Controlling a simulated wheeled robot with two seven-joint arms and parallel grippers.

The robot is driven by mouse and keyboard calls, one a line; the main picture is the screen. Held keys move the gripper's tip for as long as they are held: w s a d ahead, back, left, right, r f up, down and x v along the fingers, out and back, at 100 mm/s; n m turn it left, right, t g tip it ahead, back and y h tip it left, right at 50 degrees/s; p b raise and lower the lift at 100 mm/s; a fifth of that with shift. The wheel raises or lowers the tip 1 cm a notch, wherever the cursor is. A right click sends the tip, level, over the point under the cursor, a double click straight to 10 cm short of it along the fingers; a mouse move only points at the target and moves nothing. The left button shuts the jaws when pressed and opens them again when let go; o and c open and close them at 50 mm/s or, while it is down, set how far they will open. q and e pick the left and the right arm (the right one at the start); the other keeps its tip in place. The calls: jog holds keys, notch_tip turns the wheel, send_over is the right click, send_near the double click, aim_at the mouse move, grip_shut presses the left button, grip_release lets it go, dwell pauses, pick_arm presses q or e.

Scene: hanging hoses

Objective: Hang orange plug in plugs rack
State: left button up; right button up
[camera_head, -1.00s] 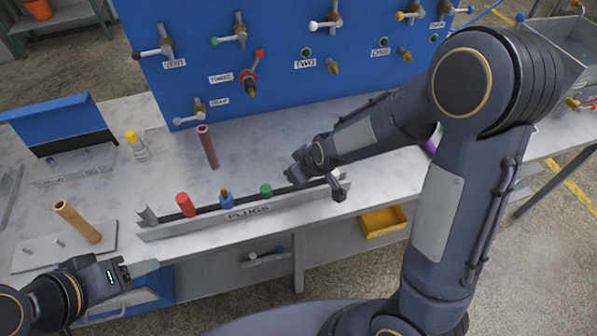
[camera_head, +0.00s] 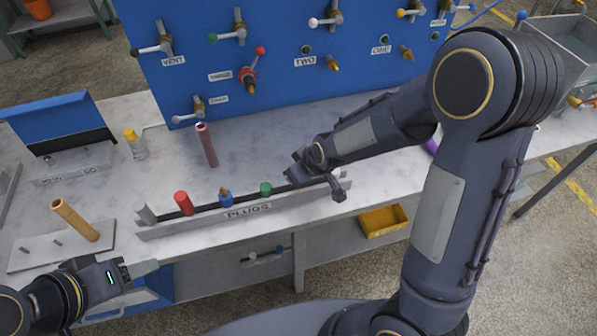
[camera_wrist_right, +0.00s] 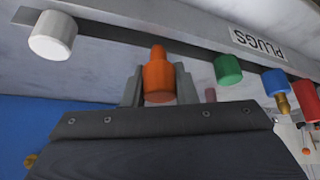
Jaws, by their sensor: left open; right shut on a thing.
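The plugs rack (camera_head: 215,222) is a long grey bar with a dark slot and a PLUGS label, along the table's front. Its dark slot also shows in the right wrist view (camera_wrist_right: 190,55). My right gripper (camera_wrist_right: 158,88) is shut on the orange plug (camera_wrist_right: 157,75). The plug's narrower end is at the slot, between the white plug (camera_wrist_right: 53,36) and the green plug (camera_wrist_right: 228,69). I cannot tell whether it is seated. In the head view my right wrist hides the orange plug. My left gripper (camera_head: 142,271) is open and empty at the front left, below the rack.
A tan cylinder (camera_head: 75,220) is at left. The blue panel (camera_head: 280,70) with valves rises behind.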

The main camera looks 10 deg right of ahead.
jog(key=shift+f+b, duration=0.5)
jog(key=shift+f, duration=0.1)
jog(key=o, duration=1)
jog(key=shift+o, duration=0.2)
jog(key=shift+r, duration=0.1)
jog(key=p+v, duration=0.1)
jog(key=v, duration=0.5)
jog(key=shift+r, duration=0.15)
jog(key=shift+s+d+r, duration=0.15)
jog(key=shift+s+r, duration=0.25)
jog(key=shift+r, duration=0.2)
